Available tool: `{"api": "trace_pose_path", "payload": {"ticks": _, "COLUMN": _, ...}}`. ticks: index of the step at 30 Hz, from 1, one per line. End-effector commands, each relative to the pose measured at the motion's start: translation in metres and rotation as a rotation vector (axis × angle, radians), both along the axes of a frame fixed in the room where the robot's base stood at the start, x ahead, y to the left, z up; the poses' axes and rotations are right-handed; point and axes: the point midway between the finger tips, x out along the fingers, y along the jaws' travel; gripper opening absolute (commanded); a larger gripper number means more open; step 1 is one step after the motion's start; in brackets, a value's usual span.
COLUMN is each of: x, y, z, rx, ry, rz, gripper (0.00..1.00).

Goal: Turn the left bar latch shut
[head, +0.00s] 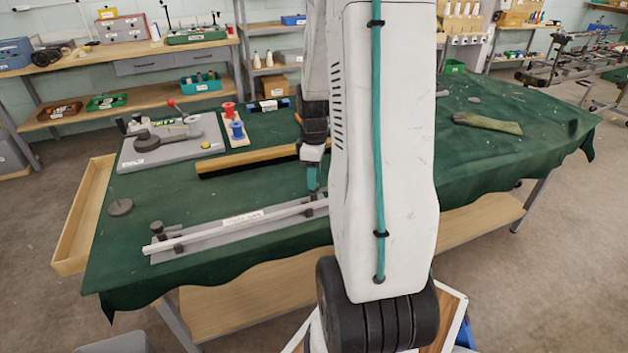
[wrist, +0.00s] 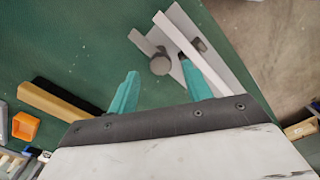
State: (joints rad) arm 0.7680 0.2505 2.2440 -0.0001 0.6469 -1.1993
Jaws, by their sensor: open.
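A long pale bar (head: 235,225) lies on a grey base plate (head: 205,240) near the front edge of the green table. The left bar latch (head: 158,229) is a small dark piece at the bar's left end; I cannot tell its angle. A second latch (head: 308,204) is at the right end. My gripper (head: 313,187) is above that right end, well away from the left latch. In the wrist view my gripper (wrist: 159,70) is open and empty. Between its fingers shows a round grey knob (wrist: 160,65) with a short arm, beside the bar (wrist: 180,36).
A wooden strip with a black side (head: 245,161) lies behind the bar. A grey device board (head: 175,142) and red and blue spools (head: 236,128) stand farther back. A thin rod on a round foot (head: 120,207) is at the left. My arm hides the table's middle.

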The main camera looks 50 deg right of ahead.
Motion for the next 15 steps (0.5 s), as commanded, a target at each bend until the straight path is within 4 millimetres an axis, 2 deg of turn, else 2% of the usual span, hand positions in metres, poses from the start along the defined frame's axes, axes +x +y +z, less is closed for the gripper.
{"api": "trace_pose_path", "payload": {"ticks": 3, "x": 0.0, "y": 0.001, "z": -0.016, "rx": 0.002, "ry": 0.002, "rz": 0.0, "gripper": 0.49}}
{"api": "trace_pose_path", "payload": {"ticks": 6, "x": 0.0, "y": 0.001, "z": -0.022, "rx": 0.001, "ry": 0.0, "rz": 0.0, "gripper": 0.49}}
{"api": "trace_pose_path", "payload": {"ticks": 15, "x": 0.0, "y": 0.0, "z": -0.025, "rx": 0.0, "ry": 0.0, "rz": 0.0, "gripper": 0.49}}
